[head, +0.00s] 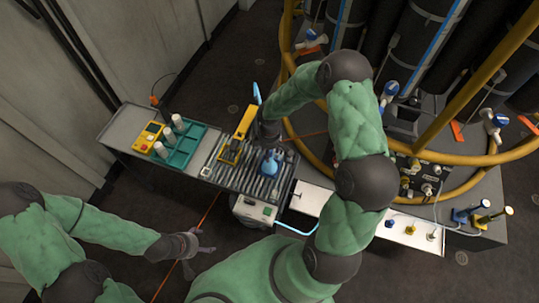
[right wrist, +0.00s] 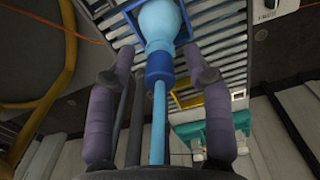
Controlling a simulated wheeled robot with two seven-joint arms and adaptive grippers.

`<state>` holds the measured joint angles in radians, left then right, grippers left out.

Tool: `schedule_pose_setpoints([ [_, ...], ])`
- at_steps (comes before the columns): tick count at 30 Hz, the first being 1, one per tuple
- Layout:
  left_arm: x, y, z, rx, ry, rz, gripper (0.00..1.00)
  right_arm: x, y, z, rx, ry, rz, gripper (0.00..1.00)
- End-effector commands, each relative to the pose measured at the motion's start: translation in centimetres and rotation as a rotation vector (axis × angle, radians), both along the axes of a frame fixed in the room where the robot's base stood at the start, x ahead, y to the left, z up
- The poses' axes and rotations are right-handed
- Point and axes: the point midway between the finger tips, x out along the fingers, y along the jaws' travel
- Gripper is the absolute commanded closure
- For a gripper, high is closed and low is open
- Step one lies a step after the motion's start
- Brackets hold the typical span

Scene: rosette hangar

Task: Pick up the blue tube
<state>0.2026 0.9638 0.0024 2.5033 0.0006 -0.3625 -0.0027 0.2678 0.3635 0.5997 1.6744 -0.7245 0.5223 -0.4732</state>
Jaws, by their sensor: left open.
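The blue tube (head: 269,163) has a light blue rounded bulb, a darker blue collar and a long thin rod. It stands at a blue square holder on the slatted grey surface. In the right wrist view the tube (right wrist: 159,68) runs between the two purple fingers, with a visible gap on each side. My right gripper (head: 267,136) is open around it and hides its middle in the head view. A light blue rod end shows beyond my wrist there. My left gripper (head: 201,246) is open and empty, low over the floor, away from the bench.
Left of the tube are a teal tray (head: 181,152) with white cylinders, a yellow device (head: 149,136) and a yellow frame (head: 237,137). A yellow ring pipe (head: 283,68) and dark columns crowd the right. A white box (head: 254,211) is at the bench front.

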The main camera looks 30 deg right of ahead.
Motion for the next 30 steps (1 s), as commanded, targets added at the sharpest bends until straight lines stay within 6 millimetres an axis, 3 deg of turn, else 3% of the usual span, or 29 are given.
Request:
schedule_pose_setpoints([
  [1, 0.0, 0.0, 0.0, 0.0, 0.0, 0.0, 0.2, 0.0, 0.0, 0.0, 0.0, 0.0, 0.0, 0.69],
  [4, 0.0, 0.0, 0.0, 0.0, 0.0, 0.0, 0.2, 0.0, 0.0, 0.0, 0.0, 0.0, 0.0, 0.95],
  [19, 0.0, 0.0, 0.3, 0.0, 0.0, 0.0, 0.2, 0.0, 0.0, 0.9, 0.0, 0.0, 0.0, 0.95],
  [23, 0.0, 0.0, 1.0, 0.0, 0.0, 0.0, 0.2, 0.0, 0.0, 3.0, -0.001, -0.002, -0.001, 0.95],
  [30, 0.0, 0.0, 2.7, 0.0, 0.0, 0.0, 0.2, 0.1, 0.0, 9.1, 0.0, -0.005, -0.002, 0.95],
])
